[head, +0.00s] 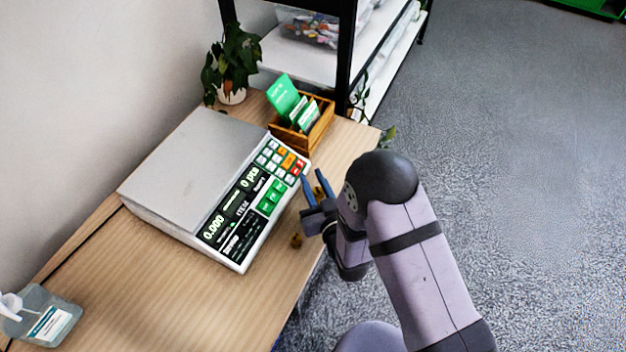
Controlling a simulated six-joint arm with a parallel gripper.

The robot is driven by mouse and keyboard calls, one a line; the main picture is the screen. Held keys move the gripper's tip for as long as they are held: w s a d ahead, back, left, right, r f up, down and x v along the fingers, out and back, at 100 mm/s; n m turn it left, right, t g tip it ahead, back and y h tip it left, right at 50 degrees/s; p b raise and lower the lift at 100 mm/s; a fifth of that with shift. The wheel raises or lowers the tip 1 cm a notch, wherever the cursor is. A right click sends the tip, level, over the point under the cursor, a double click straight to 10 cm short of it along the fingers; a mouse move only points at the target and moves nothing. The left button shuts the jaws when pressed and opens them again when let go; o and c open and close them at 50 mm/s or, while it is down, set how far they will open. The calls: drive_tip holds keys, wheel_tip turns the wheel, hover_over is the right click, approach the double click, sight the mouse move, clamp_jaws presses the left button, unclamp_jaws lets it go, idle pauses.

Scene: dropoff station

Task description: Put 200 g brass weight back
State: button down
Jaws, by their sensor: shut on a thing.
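My gripper (314,180) is over the right edge of the table, just right of the scale's keypad. Its two blue fingers point away from the camera. It is shut on a small brass weight (318,192), which shows only partly between the fingers. Another small brass piece (296,241) is on the table near its front edge, below the gripper in the picture. Their markings are too small to read, so I cannot tell which is 200 g. The counting scale (185,165) has a bare grey pan, and its display shows 0.000 and 0 pcs.
A wooden box (318,127) with green and white cards stands behind the scale, next to a potted plant (231,95). A clear bottle with a white pump (42,315) is at the lower left. A black-framed shelf (345,60) stands beyond the table.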

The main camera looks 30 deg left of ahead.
drive_tip(key=shift+f+b, duration=0.45)
drive_tip(key=shift+b, duration=0.05)
drive_tip(key=shift+f, duration=0.1)
drive_tip(key=c, duration=1.5)
unclamp_jaws()
drive_tip(key=shift+o, duration=0.2)
drive_tip(key=shift+s+f, duration=0.1)
